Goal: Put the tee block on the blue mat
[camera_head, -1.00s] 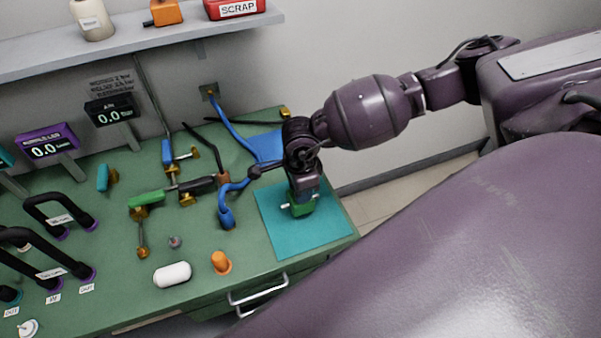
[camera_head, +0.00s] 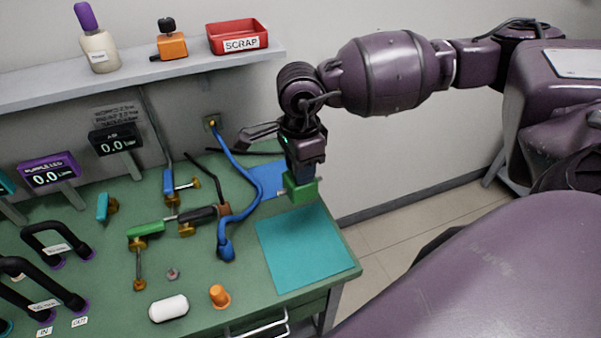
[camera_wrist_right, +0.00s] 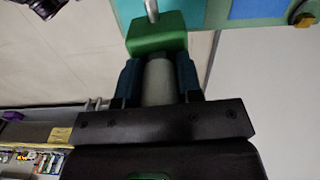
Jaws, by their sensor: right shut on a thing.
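The tee block (camera_head: 300,190) is green and hangs below my right gripper (camera_head: 301,174), above the back of the bench. My right gripper is shut on it. In the right wrist view, the green body (camera_wrist_right: 157,36) sits beyond the fingers (camera_wrist_right: 158,80), with a grey cylinder between them and a metal stub on the far side. The blue mat (camera_head: 268,181) lies at the back right of the bench, partly hidden behind the gripper and block. Its edge also shows in the wrist view (camera_wrist_right: 258,9). My left gripper is not in view.
A bare teal mat (camera_head: 306,252) lies at the front right. A blue hose (camera_head: 238,170) runs close left of the blue mat. Fittings with a green handle (camera_head: 146,230), a white capsule (camera_head: 169,308) and an orange plug (camera_head: 219,296) stand further left.

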